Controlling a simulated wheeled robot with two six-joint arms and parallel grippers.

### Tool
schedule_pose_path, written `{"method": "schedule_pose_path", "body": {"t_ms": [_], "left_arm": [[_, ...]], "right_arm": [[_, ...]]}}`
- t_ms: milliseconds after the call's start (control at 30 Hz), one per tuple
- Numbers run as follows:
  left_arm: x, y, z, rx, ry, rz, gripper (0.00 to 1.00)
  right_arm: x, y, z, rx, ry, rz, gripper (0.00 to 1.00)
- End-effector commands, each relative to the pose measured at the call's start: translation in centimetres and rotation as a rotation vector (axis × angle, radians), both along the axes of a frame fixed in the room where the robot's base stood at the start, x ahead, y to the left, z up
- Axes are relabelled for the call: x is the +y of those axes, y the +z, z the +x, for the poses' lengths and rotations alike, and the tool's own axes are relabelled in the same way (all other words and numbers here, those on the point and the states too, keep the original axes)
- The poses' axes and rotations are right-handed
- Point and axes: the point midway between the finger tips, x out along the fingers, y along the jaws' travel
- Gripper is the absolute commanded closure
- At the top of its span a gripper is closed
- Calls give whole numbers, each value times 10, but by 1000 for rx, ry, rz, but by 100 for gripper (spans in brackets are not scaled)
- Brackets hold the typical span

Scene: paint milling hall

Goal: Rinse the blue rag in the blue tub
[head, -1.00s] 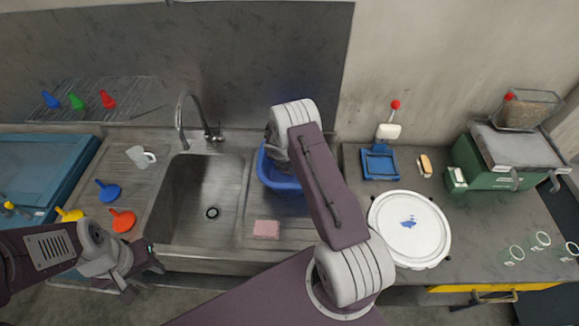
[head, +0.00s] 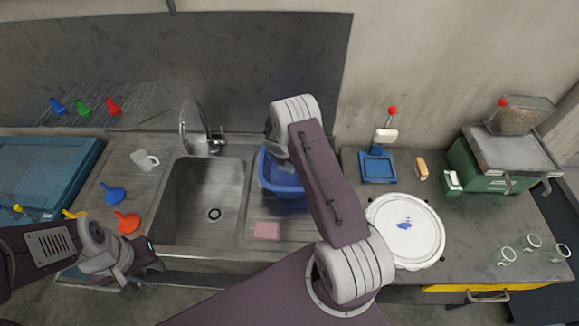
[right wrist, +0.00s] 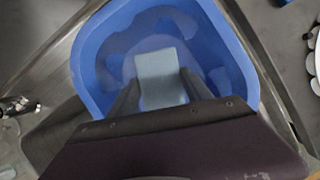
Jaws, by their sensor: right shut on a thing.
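The blue tub (head: 280,182) stands on the counter right of the sink, partly hidden by my right arm in the head view. In the right wrist view the tub (right wrist: 92,70) fills the middle and holds what looks like water. My right gripper (right wrist: 158,88) is over or inside it, shut on a flat pale blue piece, apparently the blue rag (right wrist: 158,70). I cannot tell how deep the rag is. In the head view the right fingers are hidden. My left gripper (head: 145,268) hangs at the sink's front left; its jaw opening is unclear.
The steel sink basin (head: 203,205) with its tap (head: 185,125) lies left of the tub. A pink sponge (head: 266,231) sits in front of the tub. A white round lid (head: 425,245) with a blue patch is at the right.

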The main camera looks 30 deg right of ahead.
Motion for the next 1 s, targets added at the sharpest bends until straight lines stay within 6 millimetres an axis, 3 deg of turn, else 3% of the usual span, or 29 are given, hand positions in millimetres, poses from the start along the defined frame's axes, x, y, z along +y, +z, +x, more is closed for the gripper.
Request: {"method": "schedule_pose_path", "body": {"t_ms": [33, 600, 1000], "left_arm": [[0, 9, 0, 0, 0, 0, 64], [0, 57, 0, 0, 0, 0, 64], [0, 55, 0, 0, 0, 0, 64]], "right_arm": [[0, 10, 0, 0, 0, 0, 75], [0, 64, 0, 0, 0, 0, 75], [0, 63, 0, 0, 0, 0, 75]]}}
